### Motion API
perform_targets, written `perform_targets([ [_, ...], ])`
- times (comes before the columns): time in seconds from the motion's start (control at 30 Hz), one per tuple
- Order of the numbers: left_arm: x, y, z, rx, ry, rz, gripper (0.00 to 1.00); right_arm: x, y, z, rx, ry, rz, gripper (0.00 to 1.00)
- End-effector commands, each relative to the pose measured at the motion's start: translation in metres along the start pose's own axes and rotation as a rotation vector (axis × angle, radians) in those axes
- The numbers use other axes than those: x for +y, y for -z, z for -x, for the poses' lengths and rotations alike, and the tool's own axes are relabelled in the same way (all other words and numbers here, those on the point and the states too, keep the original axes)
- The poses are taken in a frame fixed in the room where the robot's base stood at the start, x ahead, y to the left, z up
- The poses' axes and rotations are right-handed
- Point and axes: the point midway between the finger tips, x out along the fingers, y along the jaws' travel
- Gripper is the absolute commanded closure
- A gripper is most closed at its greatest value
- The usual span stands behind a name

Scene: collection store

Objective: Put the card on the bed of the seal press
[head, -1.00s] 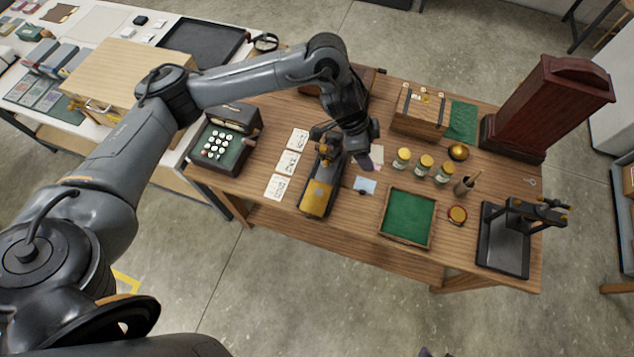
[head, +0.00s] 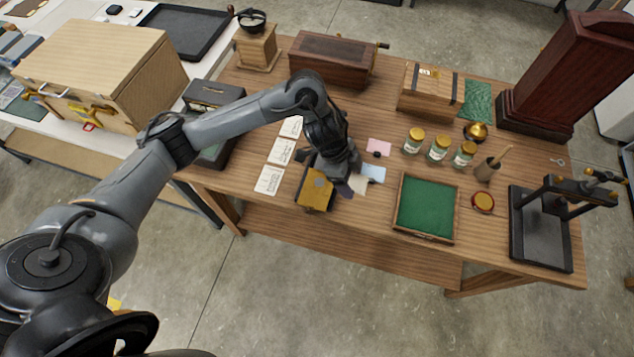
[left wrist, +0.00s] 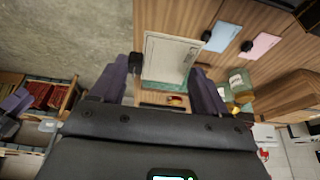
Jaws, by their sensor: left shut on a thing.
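My left gripper (left wrist: 160,82) is shut on a cream card (left wrist: 172,58), which stands between the purple fingers in the left wrist view. In the head view this card (head: 358,184) shows just below the gripper (head: 348,181), beside a blue card (head: 374,173).
A pink card (head: 379,147) lies behind the blue one. Several printed cards (head: 269,180) lie left of the yellow device. A green-lined tray (head: 400,207), jars (head: 438,150) and a black framed press (head: 540,240) stand to the right. A dark case (head: 214,94) stands at left.

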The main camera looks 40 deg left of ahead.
Motion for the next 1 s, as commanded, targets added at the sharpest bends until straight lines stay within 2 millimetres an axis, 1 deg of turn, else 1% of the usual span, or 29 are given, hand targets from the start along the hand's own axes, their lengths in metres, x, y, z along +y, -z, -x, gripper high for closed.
perform_targets([
  [0.03, -0.002, -0.013, -0.005, -0.003, 0.0, 0.005, 0.53, 0.0, -0.001, -0.004, 0.001, 0.0, 0.0, 0.57],
  [0.3, -0.019, -0.072, -0.014, -0.004, -0.001, 0.005, 0.53, -0.002, -0.004, -0.014, 0.002, 0.003, -0.005, 0.57],
  [0.4, -0.025, -0.091, -0.016, -0.005, 0.0, 0.005, 0.53, -0.002, -0.004, -0.014, 0.002, 0.005, -0.007, 0.57],
  [0.5, -0.029, -0.103, -0.018, -0.002, -0.001, 0.003, 0.53, -0.003, -0.004, -0.015, 0.002, 0.007, -0.009, 0.57],
  [0.6, -0.032, -0.111, -0.019, -0.002, 0.001, 0.002, 0.53, -0.003, -0.004, -0.016, 0.003, 0.008, -0.011, 0.57],
  [0.77, -0.033, -0.115, -0.022, -0.001, 0.0, 0.001, 0.53, -0.003, -0.004, -0.016, 0.003, 0.009, -0.011, 0.57],
  [0.87, -0.032, -0.118, -0.029, -0.001, -0.001, 0.001, 0.53, -0.004, -0.004, -0.017, 0.003, 0.009, -0.011, 0.57],
  [1.0, -0.032, -0.125, -0.046, -0.001, -0.002, 0.001, 0.53, -0.004, -0.005, -0.02, 0.002, 0.008, -0.011, 0.57],
])
